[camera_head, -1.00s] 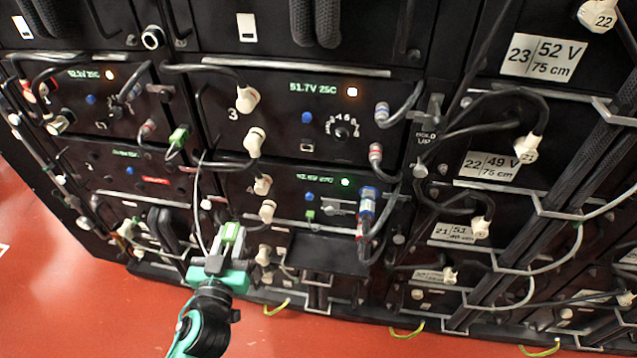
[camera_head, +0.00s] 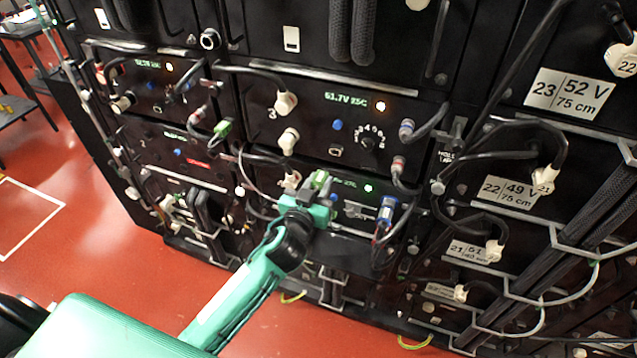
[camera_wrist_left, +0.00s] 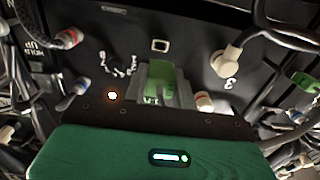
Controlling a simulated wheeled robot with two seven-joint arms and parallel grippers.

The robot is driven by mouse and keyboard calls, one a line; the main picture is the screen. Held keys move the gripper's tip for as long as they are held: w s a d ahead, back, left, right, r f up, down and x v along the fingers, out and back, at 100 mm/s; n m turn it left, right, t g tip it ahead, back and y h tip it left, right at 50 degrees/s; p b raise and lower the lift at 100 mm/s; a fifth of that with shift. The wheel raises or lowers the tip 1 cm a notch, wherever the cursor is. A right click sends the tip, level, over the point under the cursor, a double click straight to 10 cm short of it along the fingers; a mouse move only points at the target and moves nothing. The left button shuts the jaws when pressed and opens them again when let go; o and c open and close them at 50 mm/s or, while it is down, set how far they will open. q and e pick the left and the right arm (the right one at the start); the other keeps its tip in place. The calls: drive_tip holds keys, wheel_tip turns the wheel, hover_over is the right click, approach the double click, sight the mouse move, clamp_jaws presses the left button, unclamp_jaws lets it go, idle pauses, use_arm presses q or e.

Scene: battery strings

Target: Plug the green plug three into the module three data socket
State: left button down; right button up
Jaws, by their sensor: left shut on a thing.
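My left gripper (camera_head: 318,192) is shut on a green plug (camera_head: 320,179), in front of the lower module. The plug also shows between the fingers of the left gripper (camera_wrist_left: 158,90) in the left wrist view (camera_wrist_left: 160,76). Module three (camera_head: 315,118) is the black panel marked 3, reading 51.7V 25C with an orange light. Its small, pale-rimmed rectangular data socket (camera_head: 335,152) looks empty and lies above the gripper. In the left wrist view the socket (camera_wrist_left: 160,45) is just beyond the plug, apart from it. My right gripper is out of view.
White cable connectors (camera_head: 285,103) stick out left of the socket. A rotary dial (camera_head: 367,143) and a grey-blue connector (camera_head: 406,129) sit to the right. Another green plug (camera_head: 222,128) hangs on the left. Cables loop around the modules. The red floor (camera_head: 120,250) is open at left.

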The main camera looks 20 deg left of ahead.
sight(323, 172)
use_arm(q)
drive_tip(key=shift+w, duration=0.2)
drive_tip(key=w, duration=0.3)
drive_tip(key=shift+w, duration=1.2)
idle(0.4)
drive_tip(key=shift+w, duration=0.2)
idle(0.5)
